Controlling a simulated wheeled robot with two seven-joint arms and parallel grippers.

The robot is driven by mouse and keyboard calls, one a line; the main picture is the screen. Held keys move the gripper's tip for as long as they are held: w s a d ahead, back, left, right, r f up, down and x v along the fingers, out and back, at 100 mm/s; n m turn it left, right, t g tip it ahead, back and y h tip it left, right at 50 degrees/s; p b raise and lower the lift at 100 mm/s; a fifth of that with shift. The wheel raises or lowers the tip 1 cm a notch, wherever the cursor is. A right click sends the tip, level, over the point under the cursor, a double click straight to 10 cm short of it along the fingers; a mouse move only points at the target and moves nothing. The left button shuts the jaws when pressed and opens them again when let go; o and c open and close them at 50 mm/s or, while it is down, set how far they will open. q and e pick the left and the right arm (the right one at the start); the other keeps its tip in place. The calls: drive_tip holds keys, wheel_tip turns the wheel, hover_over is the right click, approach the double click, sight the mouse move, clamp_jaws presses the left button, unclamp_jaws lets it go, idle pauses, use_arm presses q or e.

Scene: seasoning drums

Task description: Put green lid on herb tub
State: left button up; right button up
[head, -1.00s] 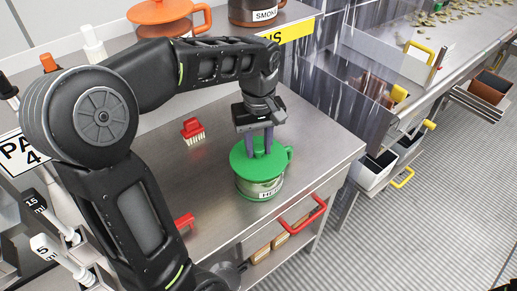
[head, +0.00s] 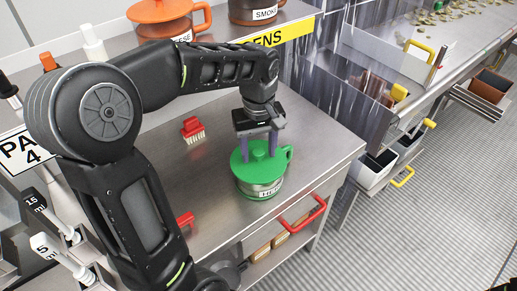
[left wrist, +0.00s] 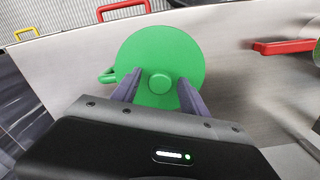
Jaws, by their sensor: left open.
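The green lid (head: 262,157) lies on top of the herb tub (head: 262,187), covering its mouth, and looks about level. The tub has a green handle on its right side and a partly readable label. The lid also shows in the left wrist view (left wrist: 160,52), with its round knob in the middle. My left gripper (head: 259,152) is open, its fingers apart on either side of the knob, just above the lid; the wrist view also shows these fingers (left wrist: 158,92). My right gripper is not in view.
A red brush (head: 193,131) lies on the steel counter behind and left of the tub. A red drawer handle (head: 303,213) is at the front edge. An orange-lidded tub (head: 166,18) and a smoke tub (head: 256,10) stand on the back shelf. The counter right of the tub is clear.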

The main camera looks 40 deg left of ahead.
sight(259, 151)
use_arm(q)
drive_tip(key=shift+r, duration=0.1)
wheel_tip(259, 151, up, 12)
drive_tip(key=p, duration=0.3)
idle(1.0)
